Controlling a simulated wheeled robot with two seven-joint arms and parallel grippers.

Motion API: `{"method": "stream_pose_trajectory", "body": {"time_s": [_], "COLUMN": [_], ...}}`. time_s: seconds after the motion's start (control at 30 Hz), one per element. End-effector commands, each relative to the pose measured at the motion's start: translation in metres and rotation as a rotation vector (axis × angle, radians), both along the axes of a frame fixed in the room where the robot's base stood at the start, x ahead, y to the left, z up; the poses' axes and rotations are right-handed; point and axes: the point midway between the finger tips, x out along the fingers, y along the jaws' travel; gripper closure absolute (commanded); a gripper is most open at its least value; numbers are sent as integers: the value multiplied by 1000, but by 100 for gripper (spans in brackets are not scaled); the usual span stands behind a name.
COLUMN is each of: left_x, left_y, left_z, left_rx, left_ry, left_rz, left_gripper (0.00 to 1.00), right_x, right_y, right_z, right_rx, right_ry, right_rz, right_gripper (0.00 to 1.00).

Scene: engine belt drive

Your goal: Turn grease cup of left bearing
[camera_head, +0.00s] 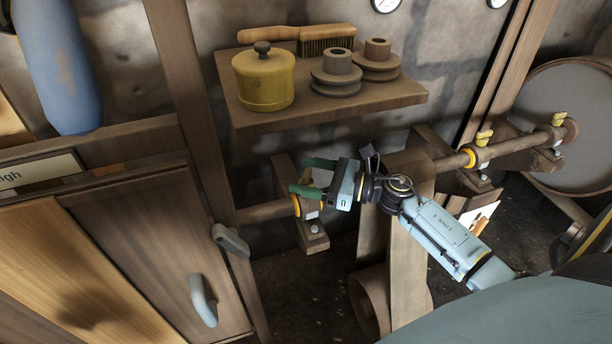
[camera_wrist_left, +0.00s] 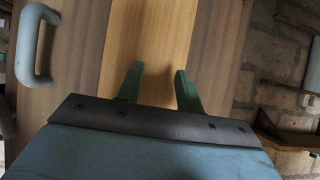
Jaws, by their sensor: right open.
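The left bearing (camera_head: 309,207) sits on the shaft (camera_head: 265,212) below the shelf, with a yellow ring at its left side. My right gripper (camera_head: 299,176) is just above it, coming in from the right, with its green fingers apart. A small brownish-yellow piece, probably the grease cup (camera_head: 305,177), shows between the fingers; it is mostly hidden, and I cannot tell whether the fingers touch it. My left gripper (camera_wrist_left: 158,84) shows in the left wrist view, its green fingers apart and empty in front of wooden boards.
A shelf (camera_head: 400,97) above holds a yellow lidded pot (camera_head: 264,80), two pulleys and a brush. Further right on the shaft are two bearings with yellow cups (camera_head: 483,138). A cabinet with handles (camera_head: 203,300) is at left.

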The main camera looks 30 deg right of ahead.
Motion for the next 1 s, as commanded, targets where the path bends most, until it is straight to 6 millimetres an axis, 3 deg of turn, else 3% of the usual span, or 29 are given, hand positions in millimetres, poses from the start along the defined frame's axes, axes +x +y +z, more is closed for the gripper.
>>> {"method": "stream_pose_trajectory", "body": {"time_s": [0.37, 0.7, 1.0], "left_x": [2, 2, -6], "left_y": [-1, -1, 3], "left_z": [3, 3, -6], "left_rx": [-5, -5, 13], "left_ry": [-19, -18, 51], "left_rz": [-2, -1, 4], "left_gripper": [64, 64, 64], "right_x": [5, 4, 4], "right_y": [4, 4, 4], "right_z": [0, 0, 1], "right_rx": [1, 1, 1], "right_ry": [1, 1, 1], "right_rz": [-1, -1, -29], "right_gripper": [29, 74, 74]}}
